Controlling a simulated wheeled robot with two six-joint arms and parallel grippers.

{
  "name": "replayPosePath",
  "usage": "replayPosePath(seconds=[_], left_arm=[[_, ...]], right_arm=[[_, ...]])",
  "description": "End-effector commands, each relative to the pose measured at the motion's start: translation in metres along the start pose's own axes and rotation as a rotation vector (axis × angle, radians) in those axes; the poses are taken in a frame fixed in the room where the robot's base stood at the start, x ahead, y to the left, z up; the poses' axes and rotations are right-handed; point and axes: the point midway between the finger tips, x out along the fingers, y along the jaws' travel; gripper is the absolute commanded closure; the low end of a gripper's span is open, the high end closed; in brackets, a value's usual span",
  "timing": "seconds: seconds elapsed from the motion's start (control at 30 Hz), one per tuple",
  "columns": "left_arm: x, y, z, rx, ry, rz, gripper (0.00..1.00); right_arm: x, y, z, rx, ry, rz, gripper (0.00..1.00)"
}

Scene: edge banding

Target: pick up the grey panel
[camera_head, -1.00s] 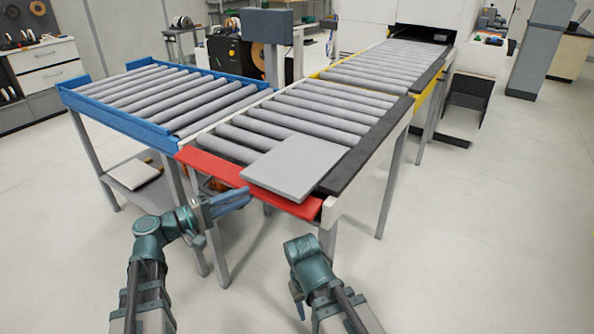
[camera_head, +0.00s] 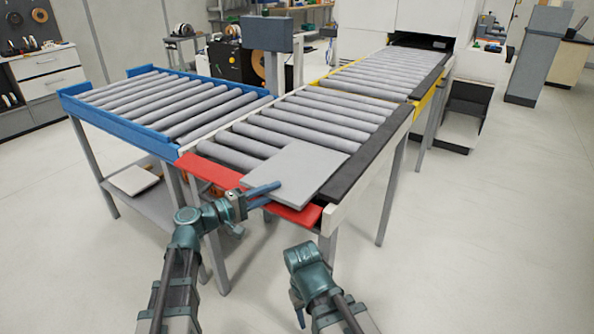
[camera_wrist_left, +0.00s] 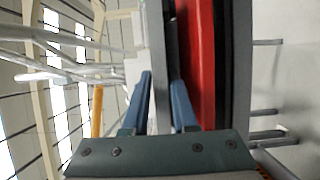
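The grey panel (camera_head: 300,172) lies flat on the rollers at the near end of the conveyor, its near edge above the red bar (camera_head: 222,176). My left gripper (camera_head: 274,194) is at the panel's near left edge, with its blue fingers spread. In the left wrist view, the panel (camera_wrist_left: 157,60) shows as a thin grey strip running into the gap between the open fingers (camera_wrist_left: 162,88). A gap shows beside the strip, so the fingers are not closed on it. My right gripper (camera_head: 299,308) points down, mostly hidden by its wrist, in front of the conveyor.
A blue-framed roller table (camera_head: 120,122) adjoins on the left. A black side rail (camera_head: 365,160) runs along the conveyor's right. A grey post with a box (camera_head: 268,34) stands behind. A pale board (camera_head: 133,180) lies on the lower shelf. Floor to the right is clear.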

Motion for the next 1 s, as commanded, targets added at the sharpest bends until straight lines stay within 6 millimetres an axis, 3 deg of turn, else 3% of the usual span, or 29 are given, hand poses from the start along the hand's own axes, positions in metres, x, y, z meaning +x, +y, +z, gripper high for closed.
replayPosePath(seconds=[0.33, 0.53, 0.7, 1.0], left_arm=[[0.044, -0.001, -0.005, 0.0, -0.002, 0.0, 0.74], [0.045, -0.001, -0.005, 0.0, -0.001, 0.0, 0.74], [0.044, -0.001, -0.005, 0.0, -0.001, 0.0, 1.0], [0.044, -0.001, -0.005, 0.0, -0.001, 0.0, 1.0]], right_arm=[[0.001, 0.0, 0.0, 0.0, 0.0, 0.0, 0.5], [0.001, 0.0, 0.0, 0.0, 0.0, 0.0, 0.5], [0.001, 0.0, 0.0, 0.0, 0.0, 0.0, 0.5], [0.001, 0.0, 0.0, 0.0, 0.0, 0.0, 0.5]])
